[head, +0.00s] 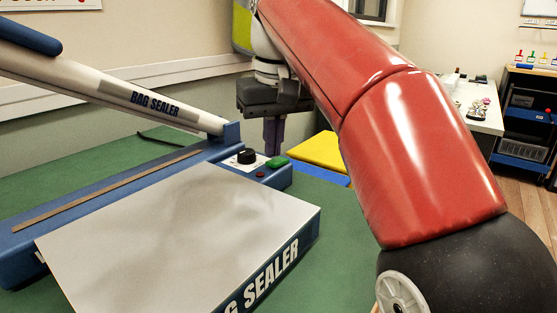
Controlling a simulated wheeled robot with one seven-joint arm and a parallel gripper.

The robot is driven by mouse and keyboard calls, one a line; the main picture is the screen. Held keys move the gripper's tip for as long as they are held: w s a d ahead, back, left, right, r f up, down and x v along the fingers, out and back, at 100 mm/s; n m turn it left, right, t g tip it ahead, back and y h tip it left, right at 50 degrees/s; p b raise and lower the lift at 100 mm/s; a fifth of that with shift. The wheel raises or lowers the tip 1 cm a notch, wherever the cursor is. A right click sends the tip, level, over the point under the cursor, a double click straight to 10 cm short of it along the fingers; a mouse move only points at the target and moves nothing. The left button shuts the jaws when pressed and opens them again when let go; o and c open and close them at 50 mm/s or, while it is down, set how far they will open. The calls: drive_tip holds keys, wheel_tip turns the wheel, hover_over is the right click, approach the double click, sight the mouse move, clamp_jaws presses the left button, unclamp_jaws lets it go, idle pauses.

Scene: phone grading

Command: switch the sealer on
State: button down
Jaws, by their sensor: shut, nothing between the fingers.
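The blue bag sealer (60,210) stands on a green table, with its long sealing arm (110,92) raised at the left. On its control panel are a black knob (247,156), a green switch (277,162) and a small red button or lamp (260,174). I cannot tell the switch's position. My gripper (272,150) points down, shut and empty, with its tips close above or behind the green switch. Whether they touch it cannot be told.
The sealer's pale plate (185,235) fills the front of the table. A yellow tray or bin (318,151) with a blue one (330,177) lies right of the gripper. My red arm covers the right middle. A white side table (470,110) and dark shelf (527,115) stand at the back right.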

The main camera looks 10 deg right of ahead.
sight(273, 162)
drive_tip(key=shift+f+b, duration=0.4)
drive_tip(key=shift+f, duration=0.2)
wheel_tip(273, 162, up, 3)
drive_tip(key=p, duration=0.3)
drive_tip(key=shift+r, duration=2.05)
